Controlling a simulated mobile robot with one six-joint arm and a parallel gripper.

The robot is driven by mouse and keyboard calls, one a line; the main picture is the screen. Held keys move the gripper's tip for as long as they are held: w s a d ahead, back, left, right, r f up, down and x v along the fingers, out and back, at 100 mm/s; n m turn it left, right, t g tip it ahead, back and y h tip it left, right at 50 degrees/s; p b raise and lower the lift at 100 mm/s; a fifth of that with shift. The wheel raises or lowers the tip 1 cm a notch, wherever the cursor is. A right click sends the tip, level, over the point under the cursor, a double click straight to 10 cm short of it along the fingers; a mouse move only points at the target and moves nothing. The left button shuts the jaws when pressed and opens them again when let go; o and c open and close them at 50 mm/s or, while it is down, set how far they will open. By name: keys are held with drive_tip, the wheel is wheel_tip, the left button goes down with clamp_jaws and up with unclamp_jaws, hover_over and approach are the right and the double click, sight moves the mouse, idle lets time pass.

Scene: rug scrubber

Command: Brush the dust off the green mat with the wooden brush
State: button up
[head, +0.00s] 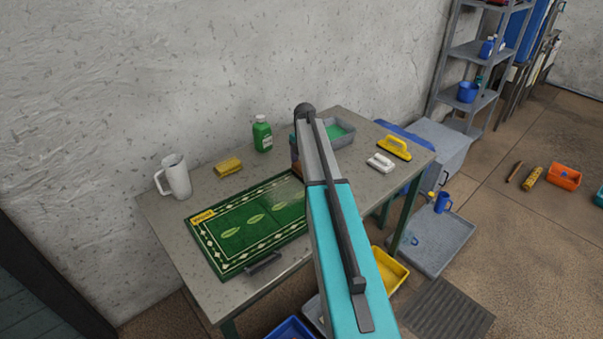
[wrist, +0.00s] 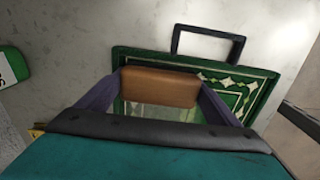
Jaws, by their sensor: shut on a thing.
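The green mat (head: 245,228) with a white patterned border and leaf shapes lies on the grey table. A yellow label sits at its left corner, and my arm covers its right end. The mat also shows in the wrist view (wrist: 237,88). The wooden brush (wrist: 160,86) is a brown block between the two dark fingers of my gripper (wrist: 160,92), which is shut on it over or close to the mat. A pale strip shows below the block; I cannot tell whether it is bristles or dust. In the head view my arm mostly hides the gripper and brush.
On the table (head: 176,232) stand a white mug (head: 175,177), yellow sponge (head: 228,166), green bottle (head: 262,134), grey tub (head: 341,133), white brush (head: 380,162) and yellow float (head: 394,148). A dark handle (head: 263,264) lies at the mat's front edge. Bins stand on the floor.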

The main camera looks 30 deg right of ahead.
sight(267, 197)
drive_tip(key=shift+a, duration=0.15)
drive_tip(key=shift+s+a+f, duration=0.15)
drive_tip(key=shift+a, duration=0.9)
drive_tip(key=shift+s+a+f, duration=0.1)
drive_tip(key=shift+s+a, duration=0.05)
drive_tip(key=shift+a, duration=0.9)
drive_tip(key=shift+s+a, duration=0.2)
drive_tip(key=shift+a, duration=0.85)
drive_tip(key=shift+s+a, duration=0.1)
drive_tip(key=shift+a, duration=1)
drive_tip(key=shift+s+a+r, duration=0.1)
drive_tip(key=shift+a, duration=0.9)
drive_tip(key=shift+s+a+r, duration=0.1)
drive_tip(key=shift+a, duration=0.9)
drive_tip(key=shift+s+a+f, duration=0.1)
drive_tip(key=shift+s+a, duration=0.05)
drive_tip(key=shift+a, duration=0.9)
drive_tip(key=shift+s+a+f, duration=0.1)
drive_tip(key=shift+s+a, duration=0.05)
drive_tip(key=shift+a, duration=0.85)
